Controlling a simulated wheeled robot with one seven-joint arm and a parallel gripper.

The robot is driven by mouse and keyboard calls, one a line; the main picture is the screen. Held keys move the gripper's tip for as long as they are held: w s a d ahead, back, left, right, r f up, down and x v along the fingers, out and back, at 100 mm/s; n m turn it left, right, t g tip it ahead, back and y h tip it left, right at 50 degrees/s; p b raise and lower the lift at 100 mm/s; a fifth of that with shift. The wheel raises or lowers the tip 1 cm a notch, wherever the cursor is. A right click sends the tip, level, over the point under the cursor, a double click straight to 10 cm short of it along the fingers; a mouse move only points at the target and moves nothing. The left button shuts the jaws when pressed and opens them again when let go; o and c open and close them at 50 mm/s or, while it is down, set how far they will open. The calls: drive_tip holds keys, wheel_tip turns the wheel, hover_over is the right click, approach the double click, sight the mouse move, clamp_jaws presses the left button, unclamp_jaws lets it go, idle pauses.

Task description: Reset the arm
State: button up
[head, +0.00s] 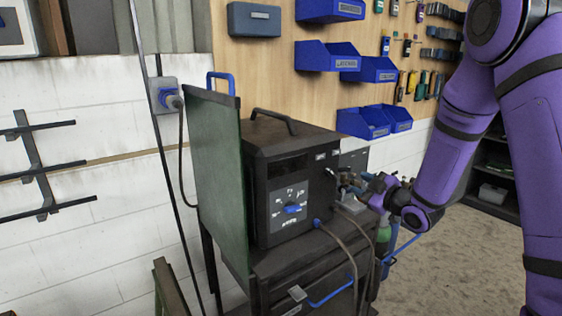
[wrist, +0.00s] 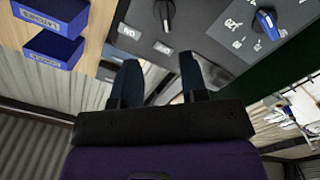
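My gripper (head: 352,182) is beside the right part of the front panel of a black welding machine (head: 292,195) in the head view. My purple arm reaches in from the right. In the wrist view, the two dark fingers of my gripper (wrist: 160,72) stand apart with nothing seen between them. Beyond the fingertips is the machine's dark panel (wrist: 212,30). It carries a black switch (wrist: 166,14) and a blue knob (wrist: 268,24). The blue knob also shows in the head view (head: 292,209). I cannot tell whether the fingertips touch the panel.
The machine stands on a dark cart (head: 300,283) with a blue handle. A green panel (head: 222,180) stands along its left side. Cables (head: 345,250) hang down its front. Blue bins (head: 326,57) and tools hang on the wall behind. Open floor (head: 460,240) lies to the right.

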drive_tip(key=s+d+r+m+g+h, duration=0.4)
drive_tip(key=s+r+m+h, duration=0.4)
drive_tip(key=s+r, duration=0.45)
drive_tip(key=s+a+r+m+g, duration=0.1)
drive_tip(key=s+m+g, duration=0.2)
drive_tip(key=s, duration=0.9)
drive_tip(key=s+a+r+m+g, duration=0.1)
drive_tip(key=s+r+m+g, duration=0.1)
drive_tip(key=s, duration=1.1)
drive_tip(key=shift+a+m+g, duration=0.4)
drive_tip(key=shift+g, duration=0.3)
